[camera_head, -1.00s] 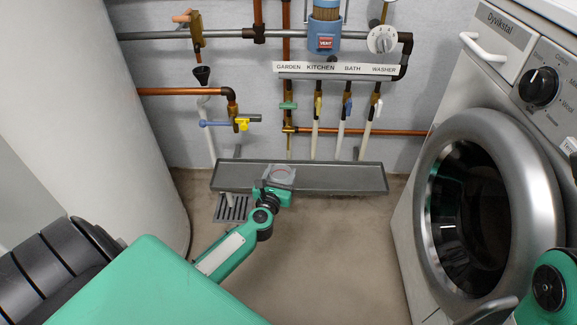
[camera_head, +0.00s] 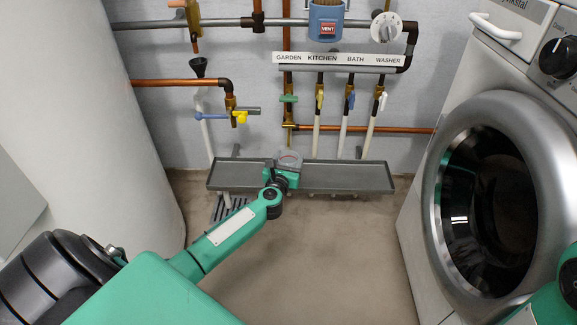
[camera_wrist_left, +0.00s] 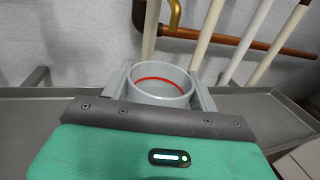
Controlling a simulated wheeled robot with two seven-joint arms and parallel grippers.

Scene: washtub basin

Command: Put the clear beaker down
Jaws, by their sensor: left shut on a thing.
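The clear beaker (camera_head: 290,159) is a see-through cup with a red line around it. In the left wrist view the beaker (camera_wrist_left: 161,84) stands upright between the two grey fingers of my left gripper (camera_wrist_left: 162,98), which is shut on it. In the head view my left gripper (camera_head: 288,168) is over the grey trough (camera_head: 345,178) by the wall. The beaker's base is hidden, so I cannot tell whether it touches the trough floor. Part of my right arm (camera_head: 556,300) shows at the lower right; its gripper is out of view.
Several pipes with coloured valve handles come down behind the trough, under a label strip (camera_head: 338,59). A floor drain grate (camera_head: 228,207) lies left below the trough. A washing machine (camera_head: 490,200) stands right, a white tank (camera_head: 90,110) left. The trough's right part is empty.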

